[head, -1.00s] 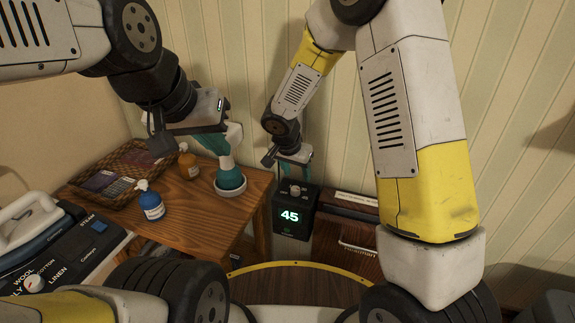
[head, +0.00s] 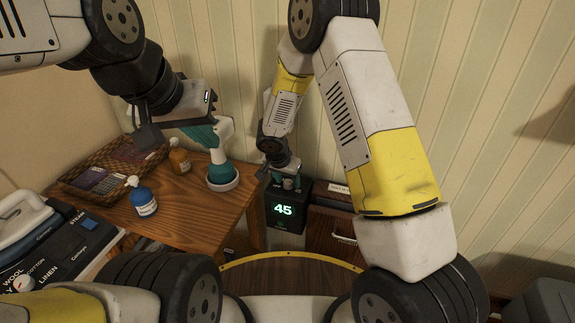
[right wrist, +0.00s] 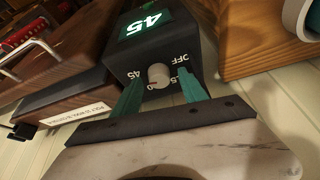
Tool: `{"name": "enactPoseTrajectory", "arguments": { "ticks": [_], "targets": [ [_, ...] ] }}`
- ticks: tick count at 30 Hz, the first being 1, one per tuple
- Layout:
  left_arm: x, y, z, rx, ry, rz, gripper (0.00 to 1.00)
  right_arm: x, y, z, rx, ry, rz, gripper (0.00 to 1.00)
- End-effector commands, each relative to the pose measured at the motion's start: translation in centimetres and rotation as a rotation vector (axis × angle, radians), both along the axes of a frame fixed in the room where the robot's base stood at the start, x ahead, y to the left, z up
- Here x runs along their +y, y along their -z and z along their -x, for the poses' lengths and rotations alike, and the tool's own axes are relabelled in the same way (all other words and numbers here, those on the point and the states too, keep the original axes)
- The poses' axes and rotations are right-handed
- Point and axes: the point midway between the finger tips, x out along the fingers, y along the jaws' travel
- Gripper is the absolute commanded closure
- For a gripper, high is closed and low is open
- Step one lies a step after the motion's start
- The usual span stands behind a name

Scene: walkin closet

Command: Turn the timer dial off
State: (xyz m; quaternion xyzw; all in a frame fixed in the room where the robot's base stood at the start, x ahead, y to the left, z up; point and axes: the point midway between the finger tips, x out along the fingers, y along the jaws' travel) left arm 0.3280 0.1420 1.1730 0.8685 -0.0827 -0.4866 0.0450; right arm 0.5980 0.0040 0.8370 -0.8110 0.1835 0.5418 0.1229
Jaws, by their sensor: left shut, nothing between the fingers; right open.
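The timer is a dark box (head: 287,209) with a lit green 45 on its front, standing beyond the right end of the wooden table. Its round grey dial (right wrist: 158,75) shows in the right wrist view, on the face with the OFF and 45 marks. My right gripper (head: 287,182) is at the timer's top in the head view. In the right wrist view my right gripper (right wrist: 161,80) is open, with one teal finger on each side of the dial; contact cannot be told. My left gripper (head: 208,134) is shut and empty above the table, near the spray bottle.
A teal and white spray bottle (head: 221,163) stands in a round dish (head: 223,184) on the table. A blue bottle (head: 142,197), an orange bottle (head: 180,160) and a wicker tray (head: 78,182) are further left. A wooden box (head: 331,232) stands right of the timer.

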Motion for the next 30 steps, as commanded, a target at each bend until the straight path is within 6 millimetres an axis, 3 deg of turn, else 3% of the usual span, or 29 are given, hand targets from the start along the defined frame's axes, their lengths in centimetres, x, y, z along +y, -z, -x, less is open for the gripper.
{"name": "enactPoseTrajectory", "arguments": {
  "ticks": [2, 9, 20, 30],
  "targets": [
    [0.0, 0.0, 0.0, 0.0, 0.0, 0.0, 1.0, -0.01, -0.02, 0.01, 0.0, 0.0, 0.0, 0.51],
    [0.0, 0.0, 0.0, 0.0, 0.0, 0.0, 1.0, 0.0, -0.03, 0.03, 0.0, 0.0, 0.0, 0.98],
    [0.0, 0.0, 0.0, 0.0, 0.0, 0.0, 1.0, 0.0, -0.06, 0.07, 0.0, -0.036, 0.001, 1.0],
    [0.0, 0.0, 0.0, 0.0, 0.0, 0.0, 1.0, -0.13, -0.08, 0.12, 0.0, -0.254, 0.002, 1.0]
  ]
}}
